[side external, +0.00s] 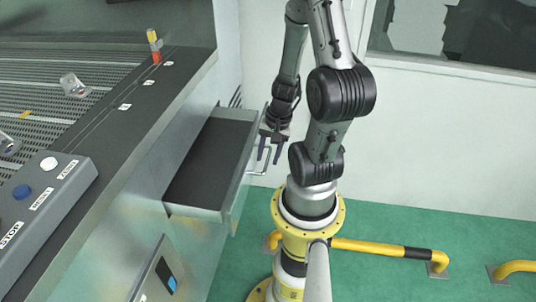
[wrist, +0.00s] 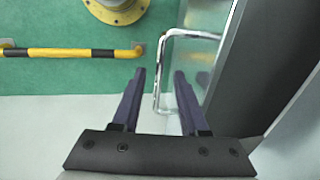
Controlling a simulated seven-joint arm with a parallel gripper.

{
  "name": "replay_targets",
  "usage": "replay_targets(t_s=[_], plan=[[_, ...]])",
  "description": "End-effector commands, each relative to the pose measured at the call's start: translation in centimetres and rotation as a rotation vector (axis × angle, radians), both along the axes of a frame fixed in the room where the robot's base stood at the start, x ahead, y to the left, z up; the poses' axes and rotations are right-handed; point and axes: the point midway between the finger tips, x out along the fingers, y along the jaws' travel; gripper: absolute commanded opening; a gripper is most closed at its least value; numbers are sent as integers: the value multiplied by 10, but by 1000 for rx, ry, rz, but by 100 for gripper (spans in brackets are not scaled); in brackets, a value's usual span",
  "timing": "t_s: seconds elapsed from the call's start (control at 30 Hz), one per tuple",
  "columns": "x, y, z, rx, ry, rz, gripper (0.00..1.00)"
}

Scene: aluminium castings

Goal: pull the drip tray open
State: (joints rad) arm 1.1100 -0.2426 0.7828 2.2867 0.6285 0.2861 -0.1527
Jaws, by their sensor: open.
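The drip tray (side external: 197,211) is a shallow metal drawer with a dark floor. It stands well out from the side of the machine in the side external view. Its bar handle (side external: 257,172) is on the tray's front face, on the right. My gripper (side external: 269,157) is at the handle, pointing down. In the wrist view my gripper (wrist: 160,72) is open, and the handle's long bar (wrist: 163,80) lies between the two fingers, with a gap visible on both sides. The tray's front edge (wrist: 232,45) shows on the right there.
A control box (side external: 45,195) with buttons sits on the machine top at left. A yellow and black floor rail (side external: 385,247) runs right of my base. Small castings (side external: 73,86) lie on the slatted surface.

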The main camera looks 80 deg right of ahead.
Motion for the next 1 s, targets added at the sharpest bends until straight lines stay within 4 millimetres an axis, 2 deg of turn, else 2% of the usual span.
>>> replay_targets(t_s=[0.17, 0.37, 1.0], plan=[[4, 0, 0, -1, 1, 3, 44], [27, 0, 0, 1, 1, 7, 44], [139, 0, 0, -2, -1, 4, 44]])
